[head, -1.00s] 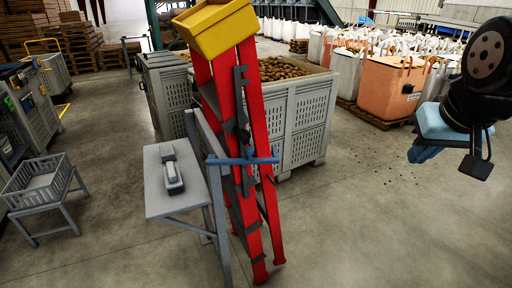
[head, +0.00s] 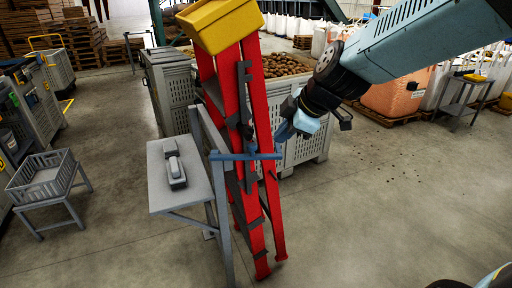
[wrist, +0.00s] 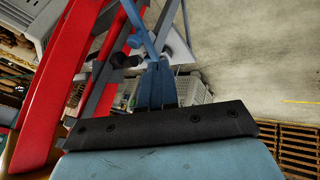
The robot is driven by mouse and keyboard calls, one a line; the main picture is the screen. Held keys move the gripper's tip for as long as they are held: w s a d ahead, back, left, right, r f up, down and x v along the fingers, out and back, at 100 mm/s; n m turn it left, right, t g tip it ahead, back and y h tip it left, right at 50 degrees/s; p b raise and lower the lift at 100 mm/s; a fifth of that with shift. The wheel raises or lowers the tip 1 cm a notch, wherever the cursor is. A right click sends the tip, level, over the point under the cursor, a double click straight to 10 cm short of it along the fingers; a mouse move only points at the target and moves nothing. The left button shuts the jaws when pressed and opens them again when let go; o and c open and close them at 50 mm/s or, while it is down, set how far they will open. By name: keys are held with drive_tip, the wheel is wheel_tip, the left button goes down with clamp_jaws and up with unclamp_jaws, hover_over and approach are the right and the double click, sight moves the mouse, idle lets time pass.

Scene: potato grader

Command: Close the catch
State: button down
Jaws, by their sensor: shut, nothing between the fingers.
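The catch appears to be the blue bar (head: 246,156) on the grey frame (head: 216,190) beside the red stepladder (head: 254,190). It lies roughly level across the front of the ladder's rails, and its right end sticks out past them. It also shows in the wrist view as a blue bar (wrist: 139,28) beyond my fingers. My gripper (head: 283,133) is just above and right of the bar's right end. In the wrist view its blue fingers (wrist: 156,82) are together and empty. I cannot tell whether they touch the bar.
A dark upright strip with a knob (head: 246,132) is near the ladder, close to my gripper. A grey shelf (head: 172,190) with a small device (head: 175,170) is at left. A potato crate (head: 305,150) stands behind.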

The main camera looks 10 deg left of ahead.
sight(256, 147)
drive_tip(key=w+a+f, duration=0.6)
drive_tip(key=a+f, duration=0.1)
drive_tip(key=f, duration=0.2)
drive_tip(key=shift+w+a+n, duration=0.2)
drive_tip(key=shift+w+n, duration=0.2)
drive_tip(key=shift+a+f, duration=0.1)
idle(0.4)
